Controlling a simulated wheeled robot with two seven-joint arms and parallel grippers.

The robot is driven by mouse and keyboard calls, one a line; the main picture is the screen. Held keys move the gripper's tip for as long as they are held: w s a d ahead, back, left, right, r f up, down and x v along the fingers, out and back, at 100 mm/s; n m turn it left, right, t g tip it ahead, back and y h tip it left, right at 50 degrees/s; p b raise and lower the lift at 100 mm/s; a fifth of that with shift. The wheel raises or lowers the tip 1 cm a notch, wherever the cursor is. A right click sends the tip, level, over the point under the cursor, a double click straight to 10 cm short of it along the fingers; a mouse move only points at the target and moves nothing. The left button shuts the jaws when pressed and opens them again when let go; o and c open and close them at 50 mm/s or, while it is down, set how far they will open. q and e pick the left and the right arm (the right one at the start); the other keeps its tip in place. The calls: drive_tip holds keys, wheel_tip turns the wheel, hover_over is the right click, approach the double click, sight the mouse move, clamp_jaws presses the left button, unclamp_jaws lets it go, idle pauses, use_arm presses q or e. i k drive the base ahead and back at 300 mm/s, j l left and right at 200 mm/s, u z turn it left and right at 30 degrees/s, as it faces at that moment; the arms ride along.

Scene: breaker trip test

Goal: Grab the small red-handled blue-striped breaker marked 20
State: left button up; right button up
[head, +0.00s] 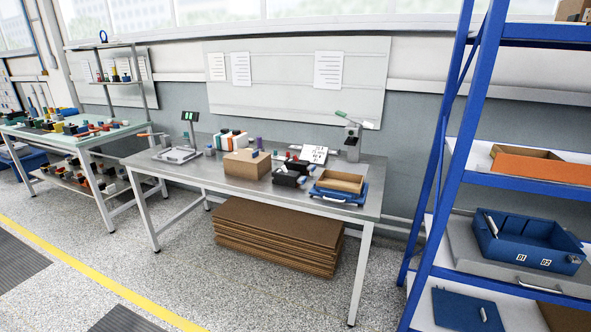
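I cannot pick out a breaker with a red handle, blue stripe and the mark 20; parts are too small to read at this distance. Many small coloured parts (77,129) lie on the left workbench (122,131), with more on its lower shelf. On the middle workbench (215,176) stand a row of coloured items (230,139), a cardboard box (247,163), black bins (286,178) and a blue tray with a tan box (340,182). Neither of my grippers is in view.
A blue shelf rack (452,165) stands at the right, holding a blue crate (525,243). Stacked brown boards (278,236) lie under the middle workbench. A press-like tool (352,140) stands at its back. The speckled floor (200,280) in front is open, crossed by a yellow line (100,273).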

sight(304, 167)
drive_tip(key=i+j, duration=0.2)
drive_tip(key=i, duration=0.25)
drive_tip(key=i+j+z, duration=0.1)
drive_tip(key=i, duration=0.35)
drive_tip(key=i+j, duration=0.35)
drive_tip(key=i+j+z, duration=0.1)
drive_tip(key=i+j, duration=0.15)
drive_tip(key=i, duration=0.25)
